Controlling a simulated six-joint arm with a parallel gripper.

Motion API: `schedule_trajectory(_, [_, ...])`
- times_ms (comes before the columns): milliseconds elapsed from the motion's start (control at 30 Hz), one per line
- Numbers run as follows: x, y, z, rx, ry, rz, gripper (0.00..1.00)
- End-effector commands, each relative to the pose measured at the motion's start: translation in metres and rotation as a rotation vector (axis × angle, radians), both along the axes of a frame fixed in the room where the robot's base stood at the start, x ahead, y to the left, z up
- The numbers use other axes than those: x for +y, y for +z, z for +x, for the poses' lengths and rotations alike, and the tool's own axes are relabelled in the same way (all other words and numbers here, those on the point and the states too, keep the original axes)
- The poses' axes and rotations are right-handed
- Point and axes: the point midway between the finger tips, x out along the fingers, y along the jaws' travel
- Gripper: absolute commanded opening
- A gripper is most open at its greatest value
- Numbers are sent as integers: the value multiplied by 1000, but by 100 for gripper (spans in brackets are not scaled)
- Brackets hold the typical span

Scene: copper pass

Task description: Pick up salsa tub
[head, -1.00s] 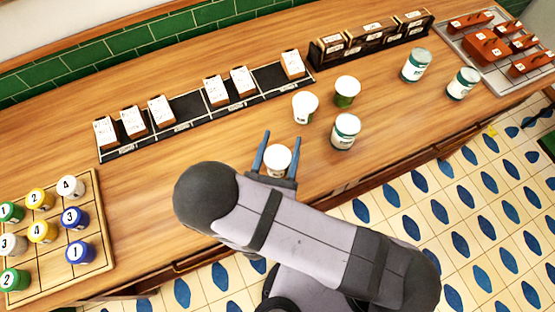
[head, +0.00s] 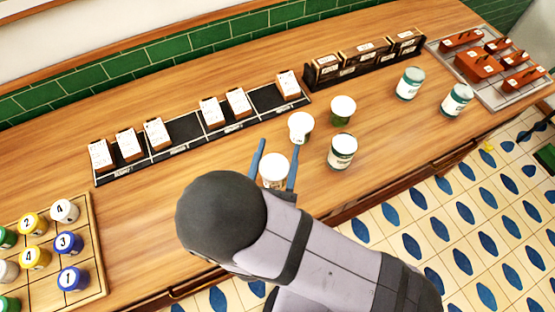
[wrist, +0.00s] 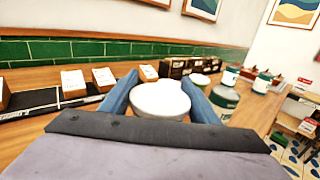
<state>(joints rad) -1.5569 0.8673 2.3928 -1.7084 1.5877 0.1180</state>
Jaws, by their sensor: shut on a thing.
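A round white-lidded tub (head: 274,168) is between the two blue fingers of my gripper (head: 278,147) in the head view. In the wrist view the fingers (wrist: 158,80) lie on either side of its pale lid (wrist: 160,98), which hides the tub's sides. No label on it shows, so I cannot tell what it holds. My gripper is shut on it. Whether its base touches the counter is hidden by my arm.
A white tub (head: 301,127) stands close behind, beside a green one (head: 342,112) and a labelled one (head: 342,153). Two more tubs (head: 410,83) stand right. Behind is a black ticket rack (head: 180,130). Numbered jars sit on a wooden board (head: 97,250). Counter left of my gripper is clear.

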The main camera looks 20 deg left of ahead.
Motion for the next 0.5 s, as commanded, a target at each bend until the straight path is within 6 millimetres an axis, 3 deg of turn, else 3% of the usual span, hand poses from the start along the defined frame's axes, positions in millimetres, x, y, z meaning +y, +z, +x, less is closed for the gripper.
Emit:
schedule_trajectory(200, [0, 25, 0, 0, 0, 4, 26])
schedule_trajectory(500, [0, 38, 0, 0, 0, 0, 26])
